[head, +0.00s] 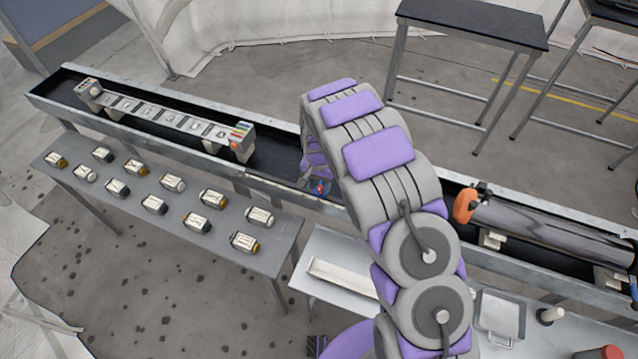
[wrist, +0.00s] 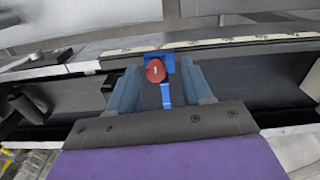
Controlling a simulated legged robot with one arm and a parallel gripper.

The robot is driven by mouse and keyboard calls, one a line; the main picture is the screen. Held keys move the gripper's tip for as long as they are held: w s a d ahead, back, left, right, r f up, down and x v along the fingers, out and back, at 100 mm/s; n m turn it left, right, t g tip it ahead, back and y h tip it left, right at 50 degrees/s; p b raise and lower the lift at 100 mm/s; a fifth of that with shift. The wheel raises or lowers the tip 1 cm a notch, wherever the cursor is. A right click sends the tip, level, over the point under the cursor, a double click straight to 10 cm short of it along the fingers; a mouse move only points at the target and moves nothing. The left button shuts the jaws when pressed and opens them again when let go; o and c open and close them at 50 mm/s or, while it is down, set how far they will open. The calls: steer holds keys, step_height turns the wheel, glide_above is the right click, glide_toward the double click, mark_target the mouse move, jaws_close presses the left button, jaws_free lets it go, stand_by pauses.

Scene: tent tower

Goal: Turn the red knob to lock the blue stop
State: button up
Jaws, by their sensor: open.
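The red knob (wrist: 155,71) sits on the blue stop (wrist: 165,92) in the black trough, in the middle of the wrist view. In the head view the red knob (head: 320,188) and the blue stop (head: 317,184) show small, just left of my arm. My gripper (wrist: 161,78) is open, with one finger on each side of the knob and stop. I see gaps between the fingers and the knob. In the head view my gripper (head: 314,172) is partly hidden by my arm.
The long trough (head: 270,160) holds a tray of blocks (head: 165,121) at left and a grey cylinder with an orange ring (head: 463,206) at right. A table with several bottles (head: 155,204) stands in front. A tall black-topped table (head: 475,22) stands behind.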

mark_target(320, 187)
step_height(320, 187, up, 17)
steer(key=shift+p, duration=0.4)
steer(key=shift+d+r, duration=0.1)
steer(key=shift+d, duration=0.05)
